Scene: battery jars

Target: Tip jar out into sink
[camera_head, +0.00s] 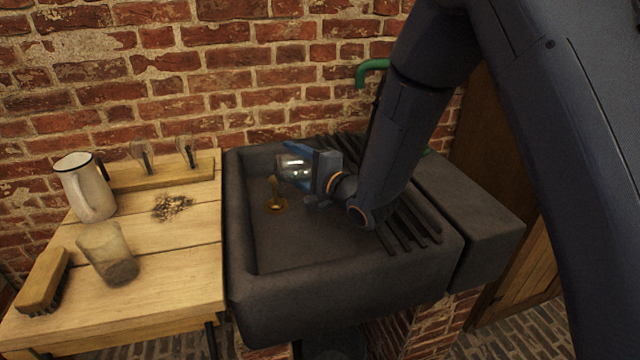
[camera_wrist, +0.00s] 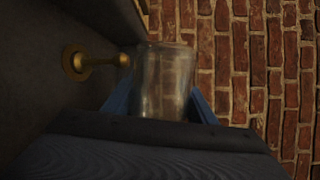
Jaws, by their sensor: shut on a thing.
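My gripper (camera_head: 297,166) is over the stone sink (camera_head: 345,285), with its blue fingers shut on a clear glass jar (camera_head: 293,161). The wrist view also shows the jar (camera_wrist: 165,80) between the two fingers. The jar appears turned on its side, above the sink floor. I see no clear contents in it, but the glass is dim and partly hidden by the fingers. A brass drain fitting (camera_head: 274,193) stands up from the sink floor, just left of and below the jar. It also shows in the wrist view (camera_wrist: 77,62).
A cloudy jar (camera_head: 108,254) with dark matter at its base stands on the wooden table (camera_head: 180,290). A brush (camera_head: 42,280), white jug (camera_head: 85,187), dark debris pile (camera_head: 172,206) and wooden rack (camera_head: 130,181) are there too. A green tap (camera_head: 371,68) and brick wall are behind.

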